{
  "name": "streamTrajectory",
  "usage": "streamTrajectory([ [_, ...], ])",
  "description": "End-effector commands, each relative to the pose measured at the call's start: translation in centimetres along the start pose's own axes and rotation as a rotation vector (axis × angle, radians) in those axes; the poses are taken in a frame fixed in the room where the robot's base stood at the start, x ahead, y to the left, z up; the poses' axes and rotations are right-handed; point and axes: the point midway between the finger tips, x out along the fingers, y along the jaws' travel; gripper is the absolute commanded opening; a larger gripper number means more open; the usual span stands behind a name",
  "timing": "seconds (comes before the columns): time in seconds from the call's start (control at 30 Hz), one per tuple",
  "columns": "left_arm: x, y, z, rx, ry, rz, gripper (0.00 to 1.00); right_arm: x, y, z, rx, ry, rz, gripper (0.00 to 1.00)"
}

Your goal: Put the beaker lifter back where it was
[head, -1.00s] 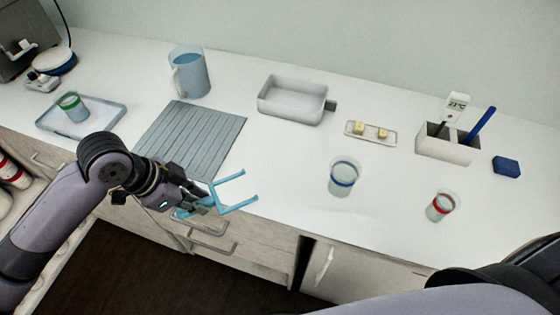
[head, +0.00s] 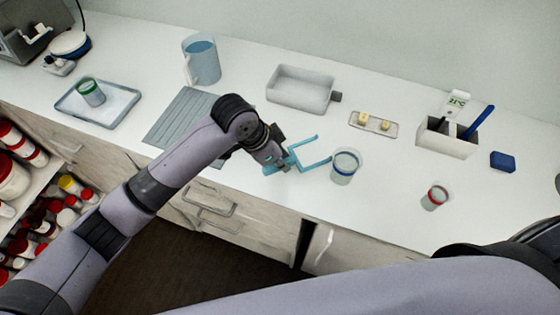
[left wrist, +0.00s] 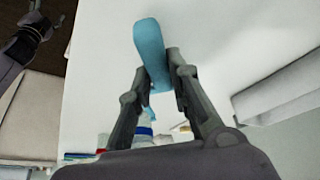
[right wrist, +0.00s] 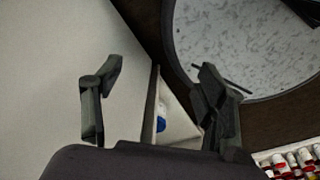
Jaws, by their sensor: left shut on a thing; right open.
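The beaker lifter (head: 312,145) is a light blue two-pronged fork. My left gripper (head: 281,162) is shut on its handle and holds it over the counter, prongs pointing right toward the blue-banded beaker (head: 345,168). One prong tip is close to that beaker; I cannot tell whether they touch. In the left wrist view the blue lifter handle (left wrist: 152,55) sits between the fingers (left wrist: 170,65). My right gripper (right wrist: 155,80) is open and empty in the right wrist view, away from the counter's objects.
A red-banded beaker (head: 434,197) stands to the right. A green-banded beaker (head: 90,92) stands on a tray (head: 122,105) at left. A ribbed mat (head: 170,125), jug (head: 201,60), basin (head: 300,90), small dish (head: 373,124), holder (head: 445,142) and blue block (head: 502,161) are behind or around.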

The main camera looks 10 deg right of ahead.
Motion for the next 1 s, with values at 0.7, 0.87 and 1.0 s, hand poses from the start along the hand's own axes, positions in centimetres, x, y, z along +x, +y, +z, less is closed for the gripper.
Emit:
streamTrajectory([
  [0.7, 2.4, 0.0, 1.2, 0.0, -0.001, 0.001, 0.28, -0.9, -0.1, 1.3, 0.001, -0.022, -0.002, 0.66],
  [0.87, 2.4, 0.0, 1.2, 0.0, -0.001, 0.001, 0.38, -0.9, -0.1, 1.2, 0.002, -0.02, -0.001, 0.66],
  [1.0, 2.4, 0.0, 1.2, 0.0, -0.001, 0.001, 0.38, -0.9, -0.1, 1.1, 0.002, -0.019, -0.001, 0.66],
])
